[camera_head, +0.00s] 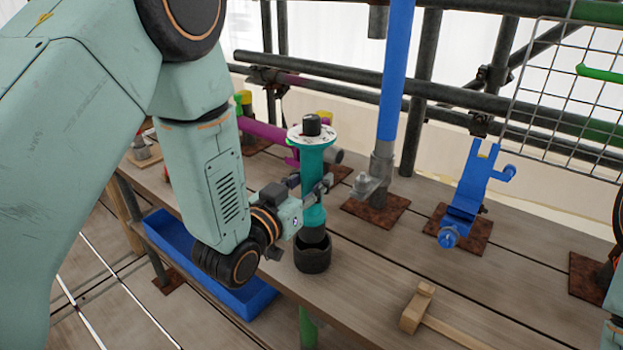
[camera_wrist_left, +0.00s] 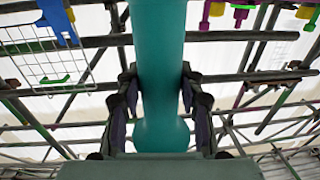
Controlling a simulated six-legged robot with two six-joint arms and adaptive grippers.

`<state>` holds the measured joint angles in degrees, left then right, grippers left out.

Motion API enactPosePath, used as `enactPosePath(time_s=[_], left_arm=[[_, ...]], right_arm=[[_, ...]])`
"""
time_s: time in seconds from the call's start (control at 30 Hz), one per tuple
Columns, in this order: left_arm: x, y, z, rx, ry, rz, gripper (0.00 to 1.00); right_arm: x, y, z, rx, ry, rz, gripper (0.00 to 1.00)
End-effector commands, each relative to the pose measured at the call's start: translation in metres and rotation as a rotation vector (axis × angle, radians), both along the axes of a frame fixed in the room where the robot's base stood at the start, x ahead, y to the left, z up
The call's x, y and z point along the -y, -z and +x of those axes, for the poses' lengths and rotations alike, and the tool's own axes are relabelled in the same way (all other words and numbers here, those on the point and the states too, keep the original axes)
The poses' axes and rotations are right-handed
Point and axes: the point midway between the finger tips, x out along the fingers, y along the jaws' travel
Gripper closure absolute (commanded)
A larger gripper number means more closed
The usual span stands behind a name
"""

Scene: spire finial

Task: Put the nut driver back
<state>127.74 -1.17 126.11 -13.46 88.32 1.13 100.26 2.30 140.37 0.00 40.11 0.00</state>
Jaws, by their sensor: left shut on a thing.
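The nut driver (camera_head: 313,205) is teal, with a white disc and a black knob on top. It stands upright over the bench, and its handle also fills the middle of the left wrist view (camera_wrist_left: 159,60). My left gripper (camera_head: 317,190) is shut around the handle, with one finger on each side in the left wrist view (camera_wrist_left: 160,95). The driver's dark lower end meets a black cup (camera_head: 312,257) at the bench's front part. I cannot tell how deep it sits in the cup. My right gripper is not in view.
A wooden mallet (camera_head: 418,309) lies on the bench (camera_head: 375,275) at the front right. A blue pole (camera_head: 396,75) on a rusty plate and a blue bracket (camera_head: 468,190) stand behind. A blue tray (camera_head: 165,238) is below the bench's left edge. Scaffold pipes line the back.

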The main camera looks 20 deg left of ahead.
Motion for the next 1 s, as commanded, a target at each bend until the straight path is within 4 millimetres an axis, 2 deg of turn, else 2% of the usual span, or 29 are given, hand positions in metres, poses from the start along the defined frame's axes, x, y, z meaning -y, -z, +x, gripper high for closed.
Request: enactPosePath(time_s=[1.0], left_arm=[[0.000, 0.053, 0.001, 0.008, 0.000, -0.001, 1.00]], right_arm=[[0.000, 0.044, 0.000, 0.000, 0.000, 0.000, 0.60]])
